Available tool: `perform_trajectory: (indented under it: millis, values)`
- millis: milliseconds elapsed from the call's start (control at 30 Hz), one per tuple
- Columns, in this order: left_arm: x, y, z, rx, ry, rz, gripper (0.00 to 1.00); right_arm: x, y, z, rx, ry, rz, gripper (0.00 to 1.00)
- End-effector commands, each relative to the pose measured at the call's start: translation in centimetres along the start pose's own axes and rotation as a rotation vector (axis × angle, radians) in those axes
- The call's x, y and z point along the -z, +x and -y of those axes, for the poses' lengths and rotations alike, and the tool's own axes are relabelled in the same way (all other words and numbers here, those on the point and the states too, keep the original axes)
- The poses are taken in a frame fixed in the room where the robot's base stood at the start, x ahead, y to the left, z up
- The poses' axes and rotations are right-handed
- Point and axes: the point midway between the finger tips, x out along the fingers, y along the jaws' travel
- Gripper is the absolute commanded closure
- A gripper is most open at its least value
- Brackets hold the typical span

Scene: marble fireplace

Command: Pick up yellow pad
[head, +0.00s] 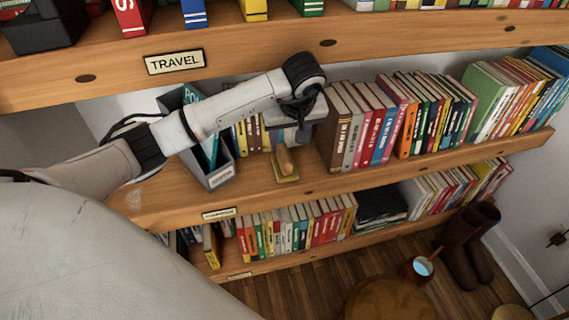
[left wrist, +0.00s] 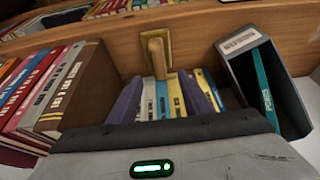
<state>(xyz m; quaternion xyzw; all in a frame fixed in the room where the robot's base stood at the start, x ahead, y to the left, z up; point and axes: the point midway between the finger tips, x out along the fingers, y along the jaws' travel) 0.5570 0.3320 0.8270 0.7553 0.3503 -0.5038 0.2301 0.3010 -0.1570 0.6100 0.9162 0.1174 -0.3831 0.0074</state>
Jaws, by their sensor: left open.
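A small square yellow pad (head: 286,180) lies on the middle shelf near its front edge, with a tan wooden block-like handle (head: 286,160) standing on it. In the left wrist view the yellow pad (left wrist: 166,42) is at top centre, with the wooden handle (left wrist: 157,58) in front of it. My left gripper (head: 290,134) is just behind and above the handle in the head view, before a row of books. My right gripper is in neither view.
A grey magazine holder (head: 222,176) stands left of the pad. A brown book (head: 333,135) begins a row on the right. Thin books (left wrist: 172,98) stand behind. The upper shelf (head: 250,52) overhangs. Bare shelf lies around the pad.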

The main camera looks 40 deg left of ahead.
Motion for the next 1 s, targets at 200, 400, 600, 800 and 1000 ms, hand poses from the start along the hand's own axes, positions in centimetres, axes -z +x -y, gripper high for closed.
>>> perform_trajectory:
  millis: [200, 400, 600, 800, 1000]
  values:
    - [-0.1, 2.4, -0.1, -0.003, -0.001, 0.004, 0.55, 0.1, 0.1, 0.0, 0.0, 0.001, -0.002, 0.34]
    - [-0.3, 4.8, -0.1, -0.001, -0.002, 0.008, 0.55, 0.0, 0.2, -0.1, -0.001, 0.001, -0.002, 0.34]
    - [-0.2, 7.3, -0.1, -0.004, -0.002, 0.006, 0.55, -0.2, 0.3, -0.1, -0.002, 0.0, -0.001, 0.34]
    - [-0.1, 7.6, -0.2, -0.006, -0.002, 0.004, 0.55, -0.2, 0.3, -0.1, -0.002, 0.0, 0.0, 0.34]
    - [-0.1, 7.6, -0.2, -0.005, -0.002, 0.004, 0.75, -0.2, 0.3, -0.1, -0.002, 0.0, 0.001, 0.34]
